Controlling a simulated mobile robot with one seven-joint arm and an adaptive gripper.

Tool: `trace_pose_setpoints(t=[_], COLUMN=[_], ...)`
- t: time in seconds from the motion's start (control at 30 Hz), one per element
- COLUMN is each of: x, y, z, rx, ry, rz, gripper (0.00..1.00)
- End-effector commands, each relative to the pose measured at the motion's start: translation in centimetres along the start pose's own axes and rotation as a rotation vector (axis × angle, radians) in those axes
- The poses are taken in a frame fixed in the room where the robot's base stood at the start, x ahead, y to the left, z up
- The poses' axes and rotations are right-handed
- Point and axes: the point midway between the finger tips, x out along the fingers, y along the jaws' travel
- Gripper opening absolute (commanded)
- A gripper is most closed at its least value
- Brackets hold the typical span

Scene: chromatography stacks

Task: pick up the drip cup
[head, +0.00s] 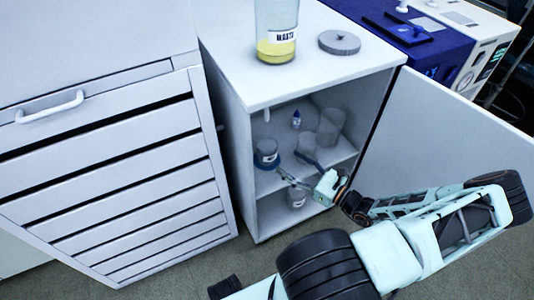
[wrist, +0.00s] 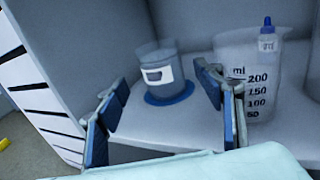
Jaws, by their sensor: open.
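The cup that looks like the drip cup (head: 267,153) stands upright at the left of the upper shelf inside the open cabinet. In the wrist view the cup (wrist: 160,70) is greyish and translucent, with a white label, and stands on a blue round base (wrist: 170,95). My gripper (head: 295,168) is open and empty, at the cabinet opening to the right of the cup in the head view. In the wrist view its blue-padded fingers (wrist: 157,92) frame the cup, which stands beyond them; I see no contact.
A graduated beaker (wrist: 243,85) stands close beside my right finger in the wrist view, with a blue-capped dropper bottle (wrist: 266,40) near it. A waste jar (head: 276,45) and round lid (head: 339,42) are on top.

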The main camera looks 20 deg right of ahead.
Motion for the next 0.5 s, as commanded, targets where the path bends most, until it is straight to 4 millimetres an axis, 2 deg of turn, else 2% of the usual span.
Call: trace_pose_setpoints(t=[0.1, 0.37, 0.5], x=[1.9, 4.1, 6.3], y=[0.1, 0.1, 0.1], z=[-0.1, -0.2, -0.2], rx=[0.001, 0.0, 0.0], ry=[-0.002, 0.001, -0.001], rz=[0.002, 0.003, 0.003], gripper=[0.62, 0.62, 0.62])
